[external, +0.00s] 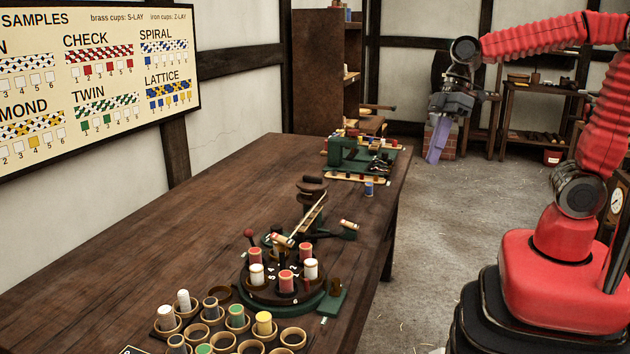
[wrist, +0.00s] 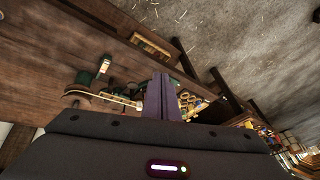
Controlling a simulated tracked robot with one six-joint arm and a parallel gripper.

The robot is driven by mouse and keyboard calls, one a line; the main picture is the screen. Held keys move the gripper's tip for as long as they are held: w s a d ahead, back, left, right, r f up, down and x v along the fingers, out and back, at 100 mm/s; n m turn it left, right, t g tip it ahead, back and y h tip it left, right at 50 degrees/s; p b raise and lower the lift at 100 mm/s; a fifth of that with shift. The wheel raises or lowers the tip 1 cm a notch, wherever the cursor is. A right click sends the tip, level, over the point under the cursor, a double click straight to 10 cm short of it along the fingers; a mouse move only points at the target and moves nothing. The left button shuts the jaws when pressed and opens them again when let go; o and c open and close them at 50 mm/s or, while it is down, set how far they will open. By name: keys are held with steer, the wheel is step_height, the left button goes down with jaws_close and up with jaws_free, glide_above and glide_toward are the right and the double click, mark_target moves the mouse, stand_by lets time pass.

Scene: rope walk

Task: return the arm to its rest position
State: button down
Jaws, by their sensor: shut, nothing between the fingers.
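My gripper (external: 437,140) hangs from my red arm at the right of the external view. Its purple fingers point down, over the floor beyond the table's right edge. The fingers are together with nothing between them. In the wrist view the shut purple fingers (wrist: 161,98) stick up from the dark gripper body, with the table and its things behind them. The gripper touches nothing that I can see.
A long wooden table (external: 120,262) carries a round cup stand (external: 284,290), a tray of bobbins (external: 222,330) and a green machine (external: 352,154). A samples board (external: 95,85) hangs on the left wall. Shelves (external: 540,105) stand at the back.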

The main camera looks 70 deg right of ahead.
steer(key=s+d+f+m+t+h, duration=0.1)
steer(key=s+d+m+t+h, duration=0.2)
steer(key=s+d, duration=0.5)
steer(key=s+m+h, duration=0.1)
steer(key=s+m, duration=0.1)
steer(key=shift+f+m, duration=0.3)
steer(key=shift+m, duration=0.1)
steer(key=c, duration=2.5)
jaws_free()
steer(key=shift+d, duration=0.1)
